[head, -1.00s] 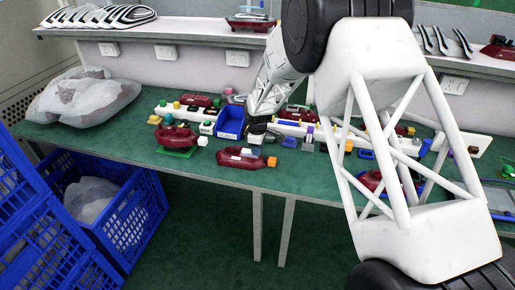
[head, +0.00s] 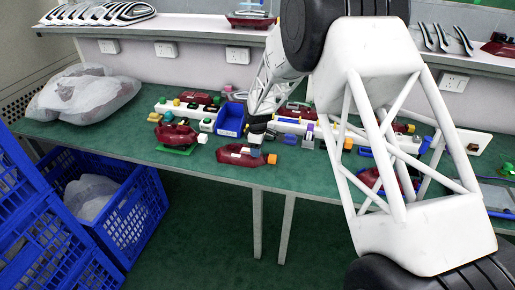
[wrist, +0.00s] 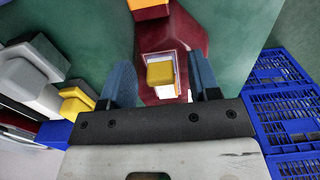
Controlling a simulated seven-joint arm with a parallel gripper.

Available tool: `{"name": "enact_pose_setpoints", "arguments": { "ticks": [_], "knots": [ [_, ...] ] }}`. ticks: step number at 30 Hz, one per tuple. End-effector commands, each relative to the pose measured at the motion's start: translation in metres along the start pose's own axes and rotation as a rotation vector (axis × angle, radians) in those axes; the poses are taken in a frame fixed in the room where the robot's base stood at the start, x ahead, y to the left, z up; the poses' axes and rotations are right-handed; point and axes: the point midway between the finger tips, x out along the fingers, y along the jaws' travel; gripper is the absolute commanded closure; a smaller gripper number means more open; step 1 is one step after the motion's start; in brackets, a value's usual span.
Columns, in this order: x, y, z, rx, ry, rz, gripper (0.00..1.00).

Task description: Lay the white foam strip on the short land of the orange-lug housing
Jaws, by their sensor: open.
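The orange-lug housing (head: 238,154) is a dark red lamp body lying near the table's front edge in the head view. Its orange lug (head: 272,159) is at its right end. In the wrist view the housing (wrist: 190,32) lies below my gripper, with the orange lug (wrist: 148,8) at the top. My gripper (wrist: 163,82) is open, its two bluish fingers apart. Between them in the picture is a yellow-topped block (wrist: 160,73) with white beside it, over the housing. I cannot tell whether this white is the foam strip, nor whether the fingers touch anything.
A blue bin (head: 231,119) stands behind the housing. A red lamp on a green base (head: 175,151) is to its left. White rails with small coloured blocks run behind. Blue crates (head: 120,215) stand on the floor at left. Green table is clear between the lamp and the bags (head: 85,95).

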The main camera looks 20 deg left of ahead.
Motion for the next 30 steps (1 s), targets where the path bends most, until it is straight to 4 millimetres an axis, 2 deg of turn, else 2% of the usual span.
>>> {"name": "enact_pose_setpoints", "arguments": {
  "ticks": [5, 21, 30],
  "knots": [
    [-0.009, 0.000, 0.000, 0.000, 0.001, 0.001, 0.44],
    [-0.070, 0.000, 0.000, 0.000, 0.000, 0.001, 0.44],
    [-0.077, 0.000, 0.000, 0.000, 0.000, 0.000, 0.44]
  ]
}}
